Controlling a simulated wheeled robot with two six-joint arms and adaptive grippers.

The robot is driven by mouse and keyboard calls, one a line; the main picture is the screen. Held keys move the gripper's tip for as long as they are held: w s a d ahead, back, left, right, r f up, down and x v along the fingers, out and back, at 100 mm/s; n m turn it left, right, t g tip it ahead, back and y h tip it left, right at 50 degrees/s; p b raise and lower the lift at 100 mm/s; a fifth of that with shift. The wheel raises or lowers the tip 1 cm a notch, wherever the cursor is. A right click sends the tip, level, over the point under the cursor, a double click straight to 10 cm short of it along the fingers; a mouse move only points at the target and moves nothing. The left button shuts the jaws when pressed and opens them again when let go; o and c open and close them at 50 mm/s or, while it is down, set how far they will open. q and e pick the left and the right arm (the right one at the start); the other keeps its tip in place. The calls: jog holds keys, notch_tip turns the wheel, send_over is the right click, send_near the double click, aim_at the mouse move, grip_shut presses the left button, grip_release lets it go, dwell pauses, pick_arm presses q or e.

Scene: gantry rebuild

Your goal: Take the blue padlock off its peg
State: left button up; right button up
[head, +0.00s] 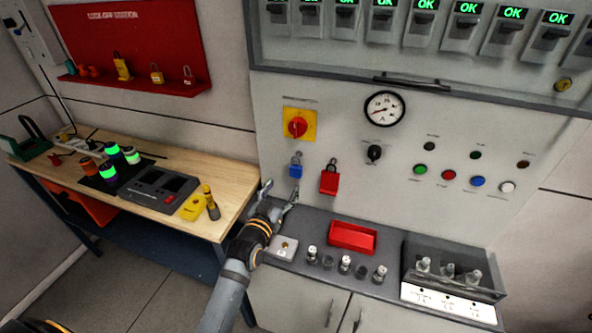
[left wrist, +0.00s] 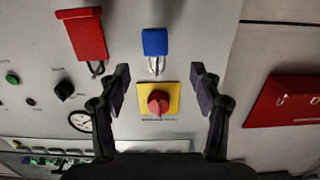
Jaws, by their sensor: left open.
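The blue padlock (head: 295,171) hangs on the grey panel, below the red rotary switch (head: 297,127) on its yellow plate. In the left wrist view, which is upside down, the blue padlock (left wrist: 155,42) has its steel shackle toward the switch (left wrist: 158,103). The peg itself is too small to make out. My left gripper (head: 280,190) is open and empty, just below and left of the padlock in the head view. In the left wrist view its fingertips (left wrist: 161,76) stand apart on either side of the shackle's line, with no contact visible. My right gripper is not in view.
A red padlock (head: 329,182) hangs close to the right of the blue one. Below are a grey ledge with a red tray (head: 352,237) and several small fittings. A wooden bench (head: 150,210) stands left, under a red lockout board (head: 130,45).

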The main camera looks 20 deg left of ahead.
aim_at(295, 171)
pick_arm(q)
jog(key=w+p, duration=0.1)
jog(key=w, duration=0.3)
jog(key=shift+w+d, duration=0.1)
jog(key=shift+w, duration=0.2)
jog(key=shift+w+f, duration=0.25)
jog(key=shift+w, duration=0.2)
jog(key=shift+w+r+p, duration=0.15)
jog(key=shift+r+p, duration=0.05)
jog(key=shift+p, duration=0.3)
jog(key=shift+w+d+r+p, duration=0.25)
jog(key=shift+w+p, duration=0.25)
jog(key=shift+w, duration=0.15)
jog(key=shift+w+d+r+p, duration=0.2)
jog(key=shift+w+p, duration=0.25)
jog(key=shift+w, duration=0.15)
jog(key=shift+w+f, duration=0.25)
jog(key=shift+w, duration=0.3)
jog(key=shift+w+f, duration=0.2)
jog(key=shift+w, duration=0.3)
jog(key=shift+w+f, duration=0.1)
jog(key=shift+w, duration=0.05)
jog(key=shift+c, duration=0.2)
